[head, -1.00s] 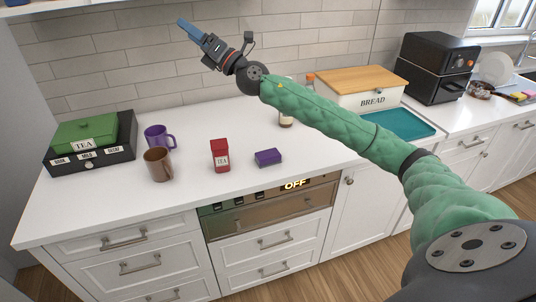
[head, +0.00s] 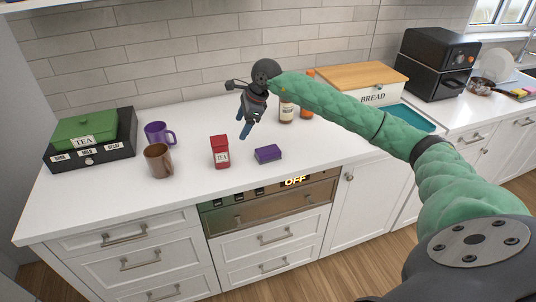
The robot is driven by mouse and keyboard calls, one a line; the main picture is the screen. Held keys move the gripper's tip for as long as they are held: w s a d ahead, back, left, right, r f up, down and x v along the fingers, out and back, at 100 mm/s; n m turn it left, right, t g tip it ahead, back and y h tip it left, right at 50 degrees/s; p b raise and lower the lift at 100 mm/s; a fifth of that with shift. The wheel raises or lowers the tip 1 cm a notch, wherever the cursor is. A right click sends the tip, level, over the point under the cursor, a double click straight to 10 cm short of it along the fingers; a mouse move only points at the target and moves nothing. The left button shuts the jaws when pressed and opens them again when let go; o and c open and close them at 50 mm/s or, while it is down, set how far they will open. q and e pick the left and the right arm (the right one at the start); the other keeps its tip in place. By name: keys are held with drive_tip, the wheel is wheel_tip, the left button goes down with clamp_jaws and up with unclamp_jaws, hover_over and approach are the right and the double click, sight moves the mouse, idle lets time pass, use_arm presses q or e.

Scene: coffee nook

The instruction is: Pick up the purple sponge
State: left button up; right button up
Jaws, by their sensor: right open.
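The purple sponge (head: 268,154) lies flat on the white counter, to the right of the red tea tin (head: 220,152). It looks like a small block with a darker underside. My right gripper (head: 245,130) points down above the counter, up and to the left of the sponge in the picture. Its blue-tipped fingers are open and empty, apart from the sponge. My left gripper is out of view.
A purple mug (head: 158,134) and a brown mug (head: 158,161) stand left of the tin. A black tea box (head: 92,153) is farther left. Bottles (head: 287,112) and the bread box (head: 352,97) stand behind my right arm. The counter front around the sponge is clear.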

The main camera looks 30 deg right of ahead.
sight(268, 150)
drive_tip(key=s+d+g+h, duration=0.1)
drive_tip(key=d, duration=0.1)
drive_tip(key=s+d+f+n+g+h, duration=0.1)
drive_tip(key=s+d, duration=0.1)
drive_tip(key=s+d+f+g+h, duration=0.1)
drive_tip(key=s+d, duration=0.1)
drive_tip(key=shift+n+h, duration=0.3)
drive_tip(key=shift+n, duration=0.1)
drive_tip(key=shift+s+f+p, duration=0.15)
drive_tip(key=shift+f+p, duration=0.4)
drive_tip(key=shift+f, duration=0.55)
drive_tip(key=f+p, duration=0.3)
drive_tip(key=f, duration=0.1)
drive_tip(key=shift+d, duration=0.25)
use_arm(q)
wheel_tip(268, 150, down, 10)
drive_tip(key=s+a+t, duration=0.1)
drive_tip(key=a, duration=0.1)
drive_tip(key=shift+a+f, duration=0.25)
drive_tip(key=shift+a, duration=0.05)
use_arm(e)
drive_tip(key=shift+f, duration=0.75)
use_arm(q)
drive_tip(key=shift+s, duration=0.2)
use_arm(e)
drive_tip(key=c, duration=1)
